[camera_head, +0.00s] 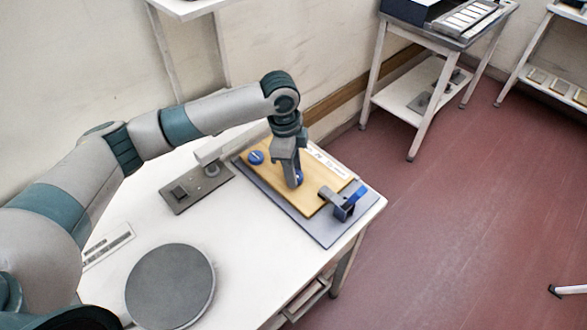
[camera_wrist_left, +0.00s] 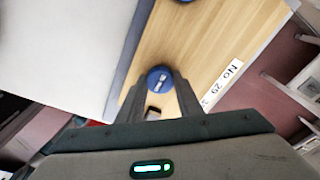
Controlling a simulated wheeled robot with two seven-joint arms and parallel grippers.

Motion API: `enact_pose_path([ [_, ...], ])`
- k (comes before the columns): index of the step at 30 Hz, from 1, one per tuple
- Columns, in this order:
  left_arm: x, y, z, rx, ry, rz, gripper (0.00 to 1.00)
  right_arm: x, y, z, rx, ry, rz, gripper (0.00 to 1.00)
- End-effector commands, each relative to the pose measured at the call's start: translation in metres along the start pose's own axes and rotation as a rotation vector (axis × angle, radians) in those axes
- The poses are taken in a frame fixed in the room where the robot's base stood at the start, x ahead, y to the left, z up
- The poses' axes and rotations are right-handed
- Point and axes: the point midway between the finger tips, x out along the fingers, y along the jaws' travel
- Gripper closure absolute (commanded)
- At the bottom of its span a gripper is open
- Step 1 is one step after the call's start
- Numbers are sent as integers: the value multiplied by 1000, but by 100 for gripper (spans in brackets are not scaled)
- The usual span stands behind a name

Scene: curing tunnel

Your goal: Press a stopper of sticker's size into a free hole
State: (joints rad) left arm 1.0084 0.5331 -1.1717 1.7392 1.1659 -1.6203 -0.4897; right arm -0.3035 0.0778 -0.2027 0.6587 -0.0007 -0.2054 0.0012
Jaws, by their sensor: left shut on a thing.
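A wooden board (camera_head: 312,198) lies on a grey plate (camera_head: 329,236) near the table's right end. A white sticker (camera_head: 328,163) on its far edge shows in the left wrist view (camera_wrist_left: 222,82), reading "No 29" and more that I cannot make out. My left gripper (camera_head: 295,183) points down over the board and is shut on a blue round stopper (camera_wrist_left: 160,78) with pale marks on top. Another blue stopper (camera_head: 256,157) sits in the board to the left. The fingers hide whether the held stopper is in a hole. My right gripper is out of view.
A clamp with a blue handle (camera_head: 351,200) stands at the board's right end. A grey fixture (camera_head: 196,188) is left of the plate. A dark round disc (camera_head: 170,286) and a printed strip (camera_head: 107,246) lie on the white table (camera_head: 240,238). Bare table lies in front of the plate.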

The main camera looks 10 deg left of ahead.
Motion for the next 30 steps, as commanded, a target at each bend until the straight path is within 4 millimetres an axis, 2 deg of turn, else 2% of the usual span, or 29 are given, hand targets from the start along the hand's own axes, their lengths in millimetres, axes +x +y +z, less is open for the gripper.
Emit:
enact_pose_path([
  [30,11,0,1,1,0,0,89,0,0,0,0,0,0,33],
])
